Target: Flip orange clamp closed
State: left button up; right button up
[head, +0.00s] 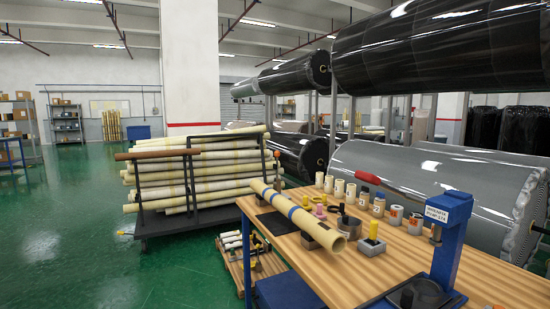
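I cannot make out a clearly orange clamp in the head view. A red handle grip (368,178) sits at the upper end of a metal lever. The lever slopes down to the right towards a blue stand (452,238) with a white label, at the front right of the wooden workbench (345,275). A cream tube (297,215) with blue bands lies across the left part of the bench, its near end on a dark block. Neither of my grippers is in view.
Several small jars (363,197) stand along the back of the bench. A metal block with a yellow peg (372,236) stands near the tube's end. A rack of cream rolls (190,175) stands behind left. Large wrapped rolls (445,185) fill the right. The green floor (70,250) at left is clear.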

aim_at(277, 153)
jog(key=i+j+z, duration=0.1)
jog(key=i+j, duration=0.45)
jog(key=i, duration=0.3)
jog(key=i+j+z, duration=0.15)
jog(key=i+j, duration=0.45)
jog(key=i, duration=0.25)
jog(key=i+j+z, duration=0.1)
jog(key=i+j, duration=0.6)
jog(key=i, duration=0.15)
